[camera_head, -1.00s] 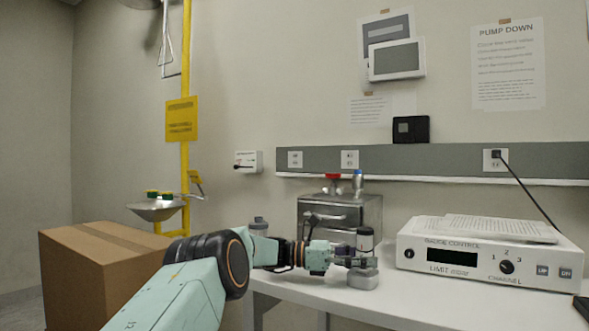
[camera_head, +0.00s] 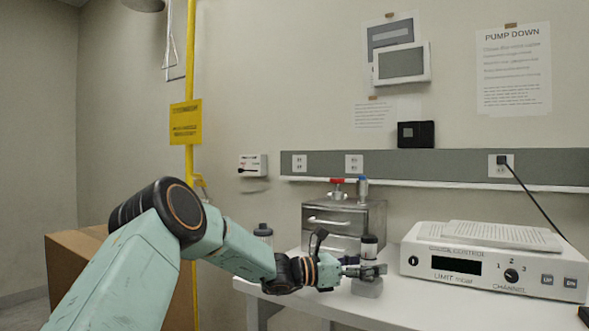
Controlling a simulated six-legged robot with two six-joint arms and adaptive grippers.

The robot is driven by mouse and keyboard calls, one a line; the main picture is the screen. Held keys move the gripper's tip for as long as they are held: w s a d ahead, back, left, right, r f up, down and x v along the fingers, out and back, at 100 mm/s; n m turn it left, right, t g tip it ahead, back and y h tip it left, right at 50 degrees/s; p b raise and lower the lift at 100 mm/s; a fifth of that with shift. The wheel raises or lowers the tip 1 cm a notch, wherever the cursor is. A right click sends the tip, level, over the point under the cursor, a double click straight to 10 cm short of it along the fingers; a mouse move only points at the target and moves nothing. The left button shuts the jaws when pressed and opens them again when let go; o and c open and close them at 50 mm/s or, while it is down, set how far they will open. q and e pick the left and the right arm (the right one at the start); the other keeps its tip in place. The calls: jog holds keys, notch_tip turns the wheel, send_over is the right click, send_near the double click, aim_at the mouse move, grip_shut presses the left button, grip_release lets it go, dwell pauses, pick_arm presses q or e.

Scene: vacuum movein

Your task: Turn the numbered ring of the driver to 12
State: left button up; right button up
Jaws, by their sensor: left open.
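The driver (camera_head: 369,250) appears to be the small upright thing on the bench, with a dark top, a pale band and a grey block-like base (camera_head: 367,289). My left gripper (camera_head: 372,270) is at its lower body, just above the base. The gripper is open, with its fingers around or in front of the driver; I cannot tell whether they touch it. The fingers hide part of its body. The ring's numbers are too small to read. My right gripper is not in view.
A gauge control box (camera_head: 490,262) stands right of the driver, with a black cord to the wall. A dark-capped container (camera_head: 263,234) stands at left behind my arm. A cardboard box (camera_head: 75,250) is at far left. The front bench (camera_head: 420,305) is clear.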

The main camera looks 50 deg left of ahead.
pick_arm(q)
jog(key=shift+n+t+y, duration=1)
jog(key=shift+n+y, duration=0.5)
jog(key=shift+y, duration=0.6)
jog(key=shift+n+y, duration=0.5)
jog(key=shift+y, duration=0.3)
